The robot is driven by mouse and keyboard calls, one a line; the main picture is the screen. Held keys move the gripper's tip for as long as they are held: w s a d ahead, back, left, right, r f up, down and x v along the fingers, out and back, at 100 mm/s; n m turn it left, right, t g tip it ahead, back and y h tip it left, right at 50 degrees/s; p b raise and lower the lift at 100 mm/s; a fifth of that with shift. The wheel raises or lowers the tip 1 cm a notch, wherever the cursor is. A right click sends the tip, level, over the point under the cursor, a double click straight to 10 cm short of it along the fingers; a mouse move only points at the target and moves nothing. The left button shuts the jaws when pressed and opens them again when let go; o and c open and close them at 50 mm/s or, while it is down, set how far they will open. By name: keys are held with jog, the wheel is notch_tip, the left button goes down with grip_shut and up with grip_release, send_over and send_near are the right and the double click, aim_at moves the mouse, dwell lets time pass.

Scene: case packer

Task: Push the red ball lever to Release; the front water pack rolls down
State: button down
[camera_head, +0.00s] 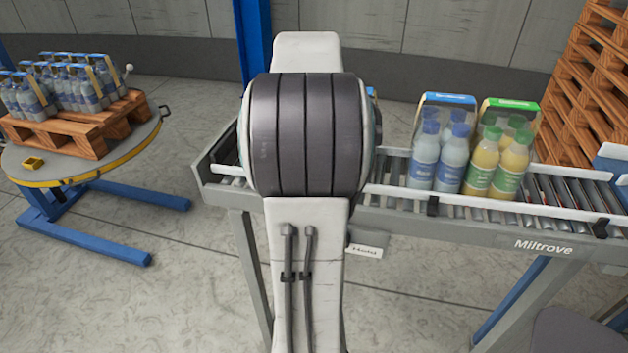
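A water pack (438,150) with a blue top label and blue-capped bottles stands upright on the roller conveyor (545,247). A pack of yellow bottles (498,160) with green caps and a green top label stands just to its right. A sliver of blue and yellow shows right behind my arm's joint; I cannot tell what it is part of. The red ball lever is not visible. My arm rises through the middle of the view and hides part of the conveyor's left end. My gripper is not in view.
A round lift table (60,180) with a yellow edge and blue legs stands at left. It carries a wooden pallet (85,140) with several water packs (62,85). Stacked wooden pallets (590,70) stand at the back right. Floor is clear between table and conveyor.

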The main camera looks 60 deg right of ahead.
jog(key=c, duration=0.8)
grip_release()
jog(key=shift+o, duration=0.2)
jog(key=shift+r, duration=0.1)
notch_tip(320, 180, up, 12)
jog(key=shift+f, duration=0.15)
